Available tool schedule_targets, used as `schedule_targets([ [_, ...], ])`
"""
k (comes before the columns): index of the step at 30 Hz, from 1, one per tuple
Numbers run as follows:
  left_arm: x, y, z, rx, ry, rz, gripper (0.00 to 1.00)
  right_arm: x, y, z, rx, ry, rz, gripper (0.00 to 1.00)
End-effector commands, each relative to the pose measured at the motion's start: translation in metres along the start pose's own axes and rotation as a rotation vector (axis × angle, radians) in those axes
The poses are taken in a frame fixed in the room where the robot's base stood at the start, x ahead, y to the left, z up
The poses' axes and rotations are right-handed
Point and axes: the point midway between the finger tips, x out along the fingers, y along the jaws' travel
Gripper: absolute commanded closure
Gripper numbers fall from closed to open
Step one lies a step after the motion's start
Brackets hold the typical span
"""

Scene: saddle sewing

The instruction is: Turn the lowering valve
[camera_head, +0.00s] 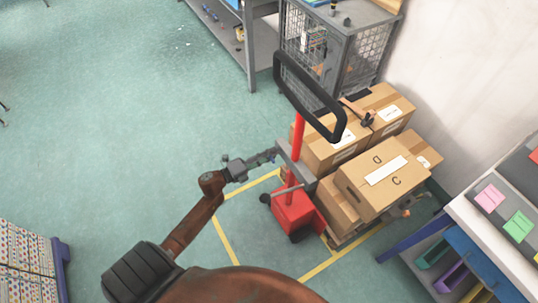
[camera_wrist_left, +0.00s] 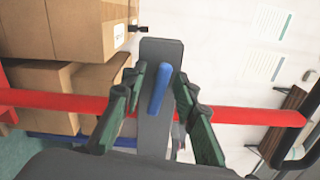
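A red pallet stacker (camera_head: 292,212) with a black loop handle (camera_head: 322,118) stands loaded with cardboard boxes. In the left wrist view a blue lever (camera_wrist_left: 160,90), which looks like the lowering valve, stands out from a grey post (camera_wrist_left: 155,130). My left gripper (camera_head: 268,157) reaches the near side of the stacker's mast in the head view. In the wrist view its two green fingers (camera_wrist_left: 160,78) are apart, one on each side of the blue lever. A narrow gap seems to show on both sides; contact is not clear. My right gripper is in neither view.
Cardboard boxes (camera_head: 382,176) are stacked behind the mast, against the wall. Yellow floor tape (camera_head: 226,240) marks the stacker's place. A wire cage cabinet (camera_head: 360,55) stands behind, and a shelf unit (camera_head: 480,222) at right.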

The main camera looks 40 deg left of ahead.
Motion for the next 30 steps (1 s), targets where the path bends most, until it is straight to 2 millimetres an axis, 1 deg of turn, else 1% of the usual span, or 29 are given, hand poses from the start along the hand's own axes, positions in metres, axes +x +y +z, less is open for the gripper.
schedule_targets([
  [5,0.000,0.000,0.000,0.000,0.001,-0.001,0.72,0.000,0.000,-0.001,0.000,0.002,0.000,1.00],
  [8,-0.005,0.000,0.000,0.000,0.000,0.000,0.72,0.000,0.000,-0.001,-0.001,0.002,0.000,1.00],
  [11,-0.018,0.001,0.000,0.000,-0.001,0.003,0.72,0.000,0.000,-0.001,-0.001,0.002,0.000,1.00],
  [14,-0.037,0.002,0.000,0.000,0.000,0.004,0.72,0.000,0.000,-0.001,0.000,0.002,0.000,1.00],
  [18,-0.067,0.001,0.000,0.001,-0.001,0.003,0.72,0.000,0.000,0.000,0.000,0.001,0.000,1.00],
  [24,-0.102,0.001,0.000,0.000,-0.001,0.002,0.72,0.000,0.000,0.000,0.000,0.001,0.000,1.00],
  [27,-0.113,0.001,0.000,0.000,0.000,0.001,0.72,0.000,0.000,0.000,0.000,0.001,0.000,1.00],
  [30,-0.118,0.000,0.000,0.001,0.000,0.000,0.72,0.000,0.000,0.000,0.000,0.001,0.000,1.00],
])
